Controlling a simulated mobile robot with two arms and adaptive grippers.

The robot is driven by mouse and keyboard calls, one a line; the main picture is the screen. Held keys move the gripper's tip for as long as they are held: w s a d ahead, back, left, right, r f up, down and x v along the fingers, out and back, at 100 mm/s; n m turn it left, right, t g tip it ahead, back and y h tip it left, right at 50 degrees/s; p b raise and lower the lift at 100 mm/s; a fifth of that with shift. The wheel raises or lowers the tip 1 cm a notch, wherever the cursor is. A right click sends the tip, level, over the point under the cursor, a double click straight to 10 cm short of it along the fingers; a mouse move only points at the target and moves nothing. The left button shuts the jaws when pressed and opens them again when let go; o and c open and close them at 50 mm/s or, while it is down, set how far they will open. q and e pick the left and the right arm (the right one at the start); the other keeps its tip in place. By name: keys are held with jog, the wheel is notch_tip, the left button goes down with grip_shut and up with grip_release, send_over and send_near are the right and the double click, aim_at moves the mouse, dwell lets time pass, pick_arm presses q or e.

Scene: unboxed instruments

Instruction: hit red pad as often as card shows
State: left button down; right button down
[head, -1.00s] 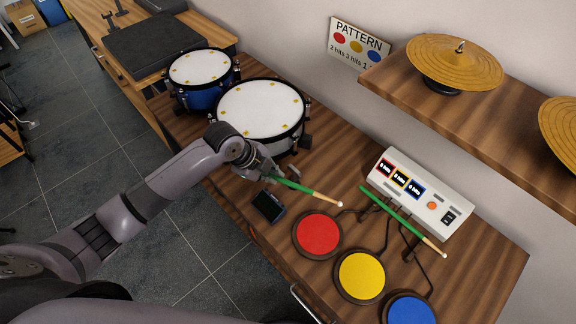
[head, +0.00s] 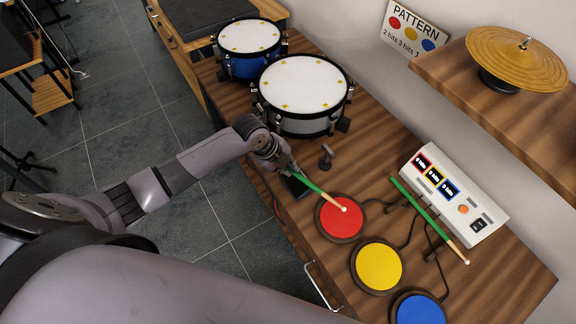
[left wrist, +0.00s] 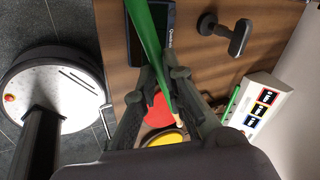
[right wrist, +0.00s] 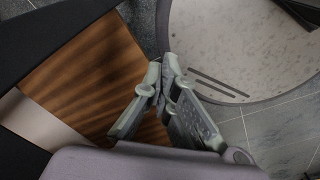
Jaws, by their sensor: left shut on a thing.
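My left gripper (head: 290,172) is shut on a green drumstick (head: 315,187), which also shows in the left wrist view (left wrist: 146,35). The stick's pale tip is over the red pad (head: 333,225); I cannot tell whether it touches. The yellow pad (head: 378,268) and blue pad (head: 418,312) lie nearer the front. The PATTERN card (head: 413,28) shows red, yellow and blue dots, with "2 hits" under red; its right end is hidden by the shelf. My right gripper (right wrist: 163,75) looks shut and empty in the right wrist view.
A second green stick (head: 425,215) lies before the white counter box (head: 462,195), whose small displays seem to read 0. A dark small device (head: 296,187) lies under the left gripper. Drums (head: 303,85) stand at the back left. A shelf (head: 500,100) with a cymbal overhangs at right.

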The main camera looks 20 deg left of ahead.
jog(key=shift+s+d, duration=0.1)
jog(key=shift+d, duration=0.35)
